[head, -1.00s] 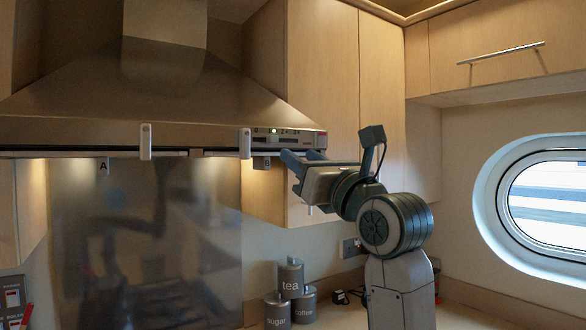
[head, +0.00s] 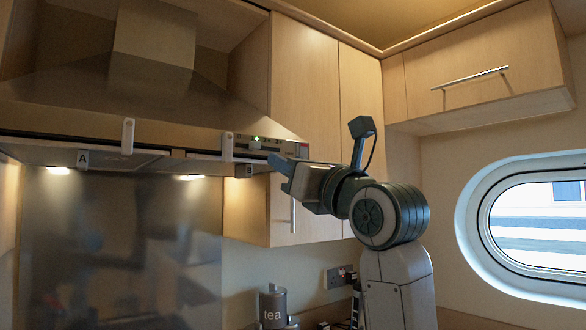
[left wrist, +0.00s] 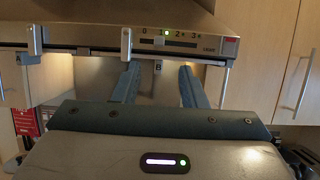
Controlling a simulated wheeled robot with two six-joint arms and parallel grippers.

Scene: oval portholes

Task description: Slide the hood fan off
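The steel range hood (head: 215,98) hangs at the upper left in the head view. Its control panel (head: 262,143) is at the right end of its front edge, with a green light lit. In the left wrist view the panel (left wrist: 190,42) shows marks 0 to 3, the green light by the 1 and a small slider knob (left wrist: 158,42) below the marks. My left gripper (head: 278,171) is just below and in front of the panel. In the left wrist view its two fingers (left wrist: 158,75) are apart and empty, below the slider. I cannot tell whether they touch the hood. My right gripper is not seen.
Two upright handles (head: 128,136) (head: 227,146) stand on the hood's front edge, with tags A (head: 83,159) and B (head: 249,171) below. Wooden cupboards (head: 305,110) are close behind my arm. A tea canister (head: 272,305) stands low; an oval porthole (head: 535,222) is at right.

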